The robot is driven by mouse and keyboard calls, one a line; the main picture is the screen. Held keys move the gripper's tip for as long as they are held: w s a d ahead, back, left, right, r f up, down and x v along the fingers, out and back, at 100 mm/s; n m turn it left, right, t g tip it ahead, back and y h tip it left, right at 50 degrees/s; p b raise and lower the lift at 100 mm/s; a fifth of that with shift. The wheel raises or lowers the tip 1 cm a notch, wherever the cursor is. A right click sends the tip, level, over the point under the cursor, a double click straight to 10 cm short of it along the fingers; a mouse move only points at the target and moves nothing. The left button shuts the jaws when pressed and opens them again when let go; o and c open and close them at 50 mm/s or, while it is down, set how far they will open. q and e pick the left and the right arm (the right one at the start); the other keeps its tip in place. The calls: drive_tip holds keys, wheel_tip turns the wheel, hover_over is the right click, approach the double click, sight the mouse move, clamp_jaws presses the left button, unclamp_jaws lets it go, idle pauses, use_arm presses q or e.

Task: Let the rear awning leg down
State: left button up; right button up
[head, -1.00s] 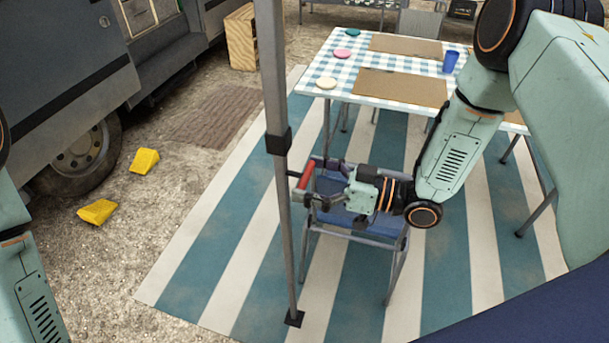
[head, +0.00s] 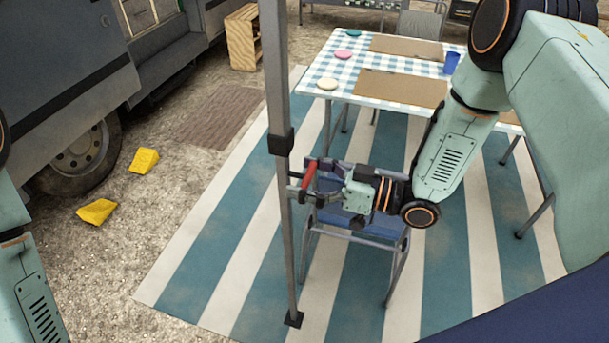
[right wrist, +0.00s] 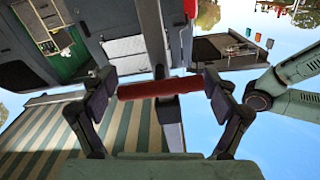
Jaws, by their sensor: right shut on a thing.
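The awning leg (head: 280,90) is a grey upright pole with a black collar (head: 281,142). Its dark foot (head: 294,318) is down at the striped mat. A red handle (head: 309,173) sticks out from the pole below the collar. My right gripper (head: 304,182) is shut on the red handle, just right of the pole. In the right wrist view the red handle (right wrist: 160,87) lies crosswise between the two fingers, with the grey pole (right wrist: 153,35) behind it. My left arm shows only at the left edge; its gripper is out of view.
A folding chair (head: 350,232) with a blue seat stands just behind my right gripper. A table (head: 330,68) with a checked cloth stands beyond. The van (head: 60,70) is at the left, with two yellow chocks (head: 145,160) near its wheel. The striped mat (head: 190,285) is clear at front left.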

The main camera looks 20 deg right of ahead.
sight(291, 211)
drive_tip(key=c, duration=0.4)
drive_tip(key=shift+o, duration=0.2)
wheel_tip(291, 211, down, 12)
drive_tip(key=b, duration=0.8)
drive_tip(key=shift+b, duration=0.4)
drive_tip(key=o, duration=1.5)
drive_tip(key=v, duration=1.2)
